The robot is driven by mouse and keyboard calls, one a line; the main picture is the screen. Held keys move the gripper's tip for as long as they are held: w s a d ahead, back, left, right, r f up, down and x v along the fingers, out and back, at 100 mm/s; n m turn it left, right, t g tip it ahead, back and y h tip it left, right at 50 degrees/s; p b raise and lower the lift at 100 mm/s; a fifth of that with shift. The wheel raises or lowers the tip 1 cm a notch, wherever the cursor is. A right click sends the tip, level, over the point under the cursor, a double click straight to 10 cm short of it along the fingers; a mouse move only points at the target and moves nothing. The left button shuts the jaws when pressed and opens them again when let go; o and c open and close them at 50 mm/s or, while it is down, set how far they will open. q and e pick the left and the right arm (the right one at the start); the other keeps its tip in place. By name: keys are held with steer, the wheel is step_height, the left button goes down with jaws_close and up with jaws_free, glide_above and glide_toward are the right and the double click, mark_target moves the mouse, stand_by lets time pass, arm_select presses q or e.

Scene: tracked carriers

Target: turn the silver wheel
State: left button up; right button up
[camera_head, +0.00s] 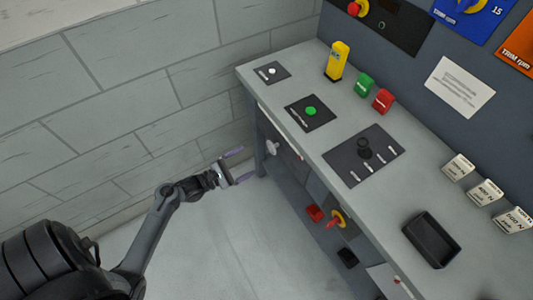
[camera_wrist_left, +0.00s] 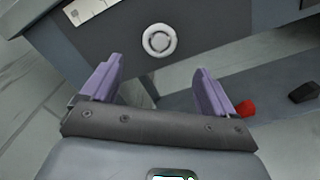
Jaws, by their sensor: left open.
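The silver wheel (camera_head: 272,148) is on the front of the grey bench, below the tabletop edge, near its far end. In the left wrist view the wheel (camera_wrist_left: 148,47) is a round pale ring with a hub, on a dark panel. My left gripper (camera_head: 244,164) is open and empty, with purple fingers, a short way left of the wheel and apart from it. In the left wrist view the wheel shows beyond the gap between the fingertips (camera_wrist_left: 160,70). My right gripper is not in view.
The bench top (camera_head: 262,91) overhangs above the wheel and carries control plates, a yellow block (camera_head: 337,62), green and red blocks and a black tray (camera_head: 431,239). The floor beside the bench is clear.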

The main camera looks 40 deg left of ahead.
mark_target(270, 148)
arm_select(q)
steer(key=b+x, duration=0.3)
steer(key=x, duration=0.5)
steer(key=shift+w, duration=0.3)
steer(key=shift+x, duration=0.75)
